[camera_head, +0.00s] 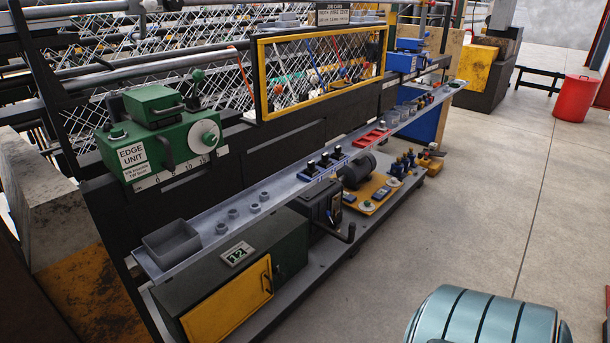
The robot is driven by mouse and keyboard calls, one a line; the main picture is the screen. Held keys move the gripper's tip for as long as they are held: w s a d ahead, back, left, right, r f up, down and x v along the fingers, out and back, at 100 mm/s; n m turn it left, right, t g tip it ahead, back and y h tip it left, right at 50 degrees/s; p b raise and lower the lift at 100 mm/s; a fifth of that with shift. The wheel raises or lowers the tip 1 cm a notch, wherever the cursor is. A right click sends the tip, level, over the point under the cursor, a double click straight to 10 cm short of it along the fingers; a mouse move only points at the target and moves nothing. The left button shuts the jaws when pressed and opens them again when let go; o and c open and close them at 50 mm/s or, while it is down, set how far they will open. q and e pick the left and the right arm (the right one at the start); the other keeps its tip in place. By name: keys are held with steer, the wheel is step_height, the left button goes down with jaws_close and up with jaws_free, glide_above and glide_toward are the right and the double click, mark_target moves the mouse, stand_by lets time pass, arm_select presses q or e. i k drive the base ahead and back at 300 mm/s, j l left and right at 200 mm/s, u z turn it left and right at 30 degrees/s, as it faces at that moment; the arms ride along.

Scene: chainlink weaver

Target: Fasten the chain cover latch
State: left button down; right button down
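I cannot tell for certain which part is the chain cover latch. A yellow-framed mesh panel (322,72) stands closed-looking on the machine's front, at upper middle. A dark green cabinet (262,243) below the shelf has a yellow door (228,303) with a small dark handle (267,282) near its right edge. A green edge unit (162,138) with a dark lever and a pale round dial (205,135) is at left. No latch can be made out clearly at this distance. Neither of my grippers is in view.
A long grey shelf (215,243) holds a grey bin (171,243) and several small parts. A lower deck carries a dark crank box (322,205) and an orange board (372,193). A teal banded drum-like thing (485,320) is at bottom right. The concrete floor (470,225) is mostly clear.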

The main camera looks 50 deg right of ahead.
mark_target(281, 276)
steer(key=z, duration=1.4)
steer(key=i+l, duration=0.2)
steer(key=l, duration=0.2)
steer(key=i+l+u, duration=0.1)
steer(key=l, duration=0.3)
steer(key=i+l, duration=0.3)
steer(key=l+u, duration=0.05)
steer(key=l, duration=0.05)
